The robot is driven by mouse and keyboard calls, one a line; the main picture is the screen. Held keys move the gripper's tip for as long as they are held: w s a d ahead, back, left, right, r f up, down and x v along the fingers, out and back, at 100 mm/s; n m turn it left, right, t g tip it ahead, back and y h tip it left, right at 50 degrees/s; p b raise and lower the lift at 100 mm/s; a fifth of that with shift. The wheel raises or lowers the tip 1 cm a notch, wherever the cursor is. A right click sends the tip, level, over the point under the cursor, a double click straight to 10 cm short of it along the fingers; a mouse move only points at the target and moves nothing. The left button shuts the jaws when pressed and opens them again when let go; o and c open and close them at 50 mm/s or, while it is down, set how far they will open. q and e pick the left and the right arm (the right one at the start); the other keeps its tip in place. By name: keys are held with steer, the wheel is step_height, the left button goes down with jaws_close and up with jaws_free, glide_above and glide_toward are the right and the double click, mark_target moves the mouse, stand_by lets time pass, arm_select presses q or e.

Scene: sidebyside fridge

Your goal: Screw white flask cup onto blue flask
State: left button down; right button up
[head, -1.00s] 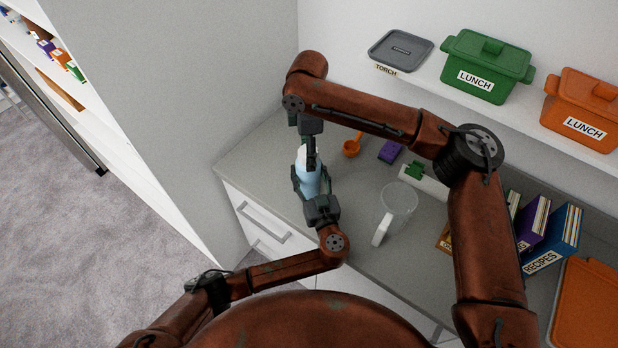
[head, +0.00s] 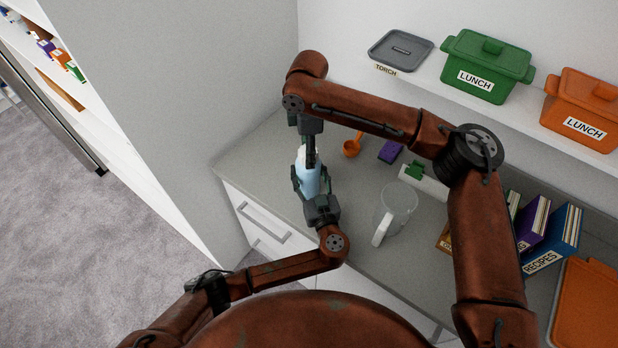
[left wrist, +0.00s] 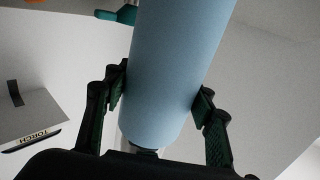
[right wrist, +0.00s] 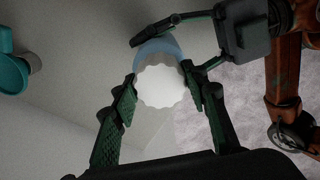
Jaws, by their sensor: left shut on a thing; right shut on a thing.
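My right gripper (right wrist: 158,92) comes from above and is shut on the cup's sides. In the head view the white cup (head: 301,152) is mostly hidden. I cannot tell how tightly it sits.
Books (head: 553,238) stand farther right. A shelf with lunch boxes (head: 487,66) is above.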

steer(key=o, duration=1.3)
steer(key=shift+o, duration=0.2)
step_height(320, 180, up, 12)
arm_select(q)
steer(key=c, duration=0.8)
jaws_free()
steer(key=v, duration=1.2)
